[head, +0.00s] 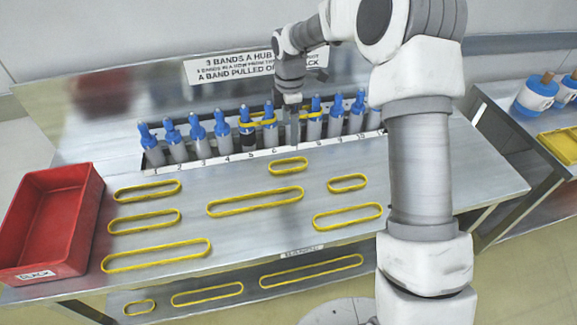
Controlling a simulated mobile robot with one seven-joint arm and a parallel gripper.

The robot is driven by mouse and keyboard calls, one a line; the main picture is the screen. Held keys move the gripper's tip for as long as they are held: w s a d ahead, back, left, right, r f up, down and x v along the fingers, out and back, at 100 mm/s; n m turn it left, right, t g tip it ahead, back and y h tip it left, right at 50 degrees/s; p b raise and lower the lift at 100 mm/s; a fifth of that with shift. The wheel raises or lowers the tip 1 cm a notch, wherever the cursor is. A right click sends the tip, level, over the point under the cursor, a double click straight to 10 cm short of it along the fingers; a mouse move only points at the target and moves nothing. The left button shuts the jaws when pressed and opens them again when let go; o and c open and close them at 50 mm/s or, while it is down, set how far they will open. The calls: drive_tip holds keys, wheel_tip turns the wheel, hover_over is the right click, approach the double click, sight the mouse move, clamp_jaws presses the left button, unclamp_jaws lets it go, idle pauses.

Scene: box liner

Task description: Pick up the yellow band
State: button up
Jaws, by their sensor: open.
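Several yellow bands lie flat on the steel table: a short one (289,160) just in front of the hub row, a long one (255,193) in the middle, a small one (347,177) and a medium one (348,210) on the right, and more on the left, such as this long one (157,246). Another yellow band (258,124) is up on the blue-topped hubs near numbers 5 and 6. My gripper (292,125) points down at the hub row, right of that band and behind the short one. It is open; its fingertips are small and hard to make out.
Blue-topped hubs (222,135) stand in a numbered row along the back. A red bin (52,220) labelled SLACK is at the left. More bands lie on a lower shelf (240,310). A side bench (520,140) is at the right.

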hover_over(290, 167)
drive_tip(key=f, duration=0.8)
drive_tip(key=shift+s+a, duration=0.1)
drive_tip(key=shift+s, duration=0.1)
drive_tip(key=shift+w+f, duration=0.15)
drive_tip(key=shift+f, duration=1.3)
drive_tip(key=shift+w+f, duration=0.1)
drive_tip(key=shift+f, duration=1.3)
drive_tip(key=c, duration=1.4)
drive_tip(key=shift+r, duration=0.2)
drive_tip(key=r, duration=0.4)
drive_tip(key=shift+d+r, duration=0.15)
drive_tip(key=shift+d, duration=0.2)
drive_tip(key=d+r, duration=0.2)
drive_tip(key=d, duration=0.1)
drive_tip(key=s+d+r, duration=0.1)
drive_tip(key=d+r, duration=0.1)
drive_tip(key=d, duration=0.2)
drive_tip(key=s+d+r, duration=0.1)
drive_tip(key=d+r, duration=0.1)
drive_tip(key=d, duration=0.2)
drive_tip(key=shift+s+r, duration=0.2)
